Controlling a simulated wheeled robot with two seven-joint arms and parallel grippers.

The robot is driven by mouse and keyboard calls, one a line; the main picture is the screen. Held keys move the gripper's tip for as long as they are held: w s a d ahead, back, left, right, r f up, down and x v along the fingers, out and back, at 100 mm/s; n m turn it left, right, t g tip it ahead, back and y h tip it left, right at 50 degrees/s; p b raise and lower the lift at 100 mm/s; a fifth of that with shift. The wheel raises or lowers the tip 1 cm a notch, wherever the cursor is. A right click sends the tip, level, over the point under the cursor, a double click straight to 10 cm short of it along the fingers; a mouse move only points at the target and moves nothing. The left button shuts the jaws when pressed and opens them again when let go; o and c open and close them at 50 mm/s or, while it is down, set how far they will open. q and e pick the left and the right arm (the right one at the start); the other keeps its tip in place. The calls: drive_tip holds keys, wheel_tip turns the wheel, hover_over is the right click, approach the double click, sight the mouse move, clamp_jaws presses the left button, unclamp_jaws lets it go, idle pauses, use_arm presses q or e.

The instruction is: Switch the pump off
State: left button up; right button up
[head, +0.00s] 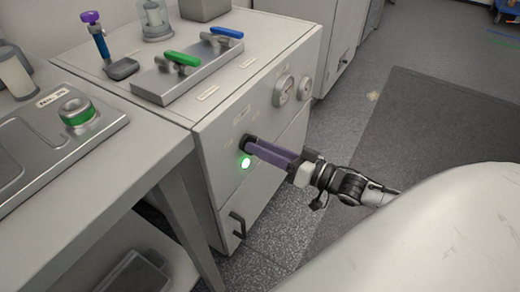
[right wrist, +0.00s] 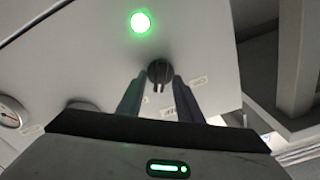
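The pump cabinet (head: 222,150) stands at the centre of the head view, with a lit round green lamp (head: 245,163) on its front. In the right wrist view the lamp (right wrist: 140,21) glows near a small black rotary knob (right wrist: 159,72). My right gripper (head: 250,146) reaches the cabinet front from the right. In the wrist view its two fingers (right wrist: 158,88) are apart, one on each side of the knob, with small gaps showing. The fingers largely hide the knob in the head view. The labels by it are too small to read. My left gripper is not in view.
Green (head: 182,59) and blue (head: 226,33) valve handles sit on the cabinet top. Two round gauges (head: 284,91) are on its front, with a black handle (head: 238,225) lower down. A grey bench (head: 120,165) stands at the left. Floor is open at the right.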

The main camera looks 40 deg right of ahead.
drive_tip(key=shift+w+a, duration=0.15)
drive_tip(key=shift+w, duration=0.2)
clamp_jaws()
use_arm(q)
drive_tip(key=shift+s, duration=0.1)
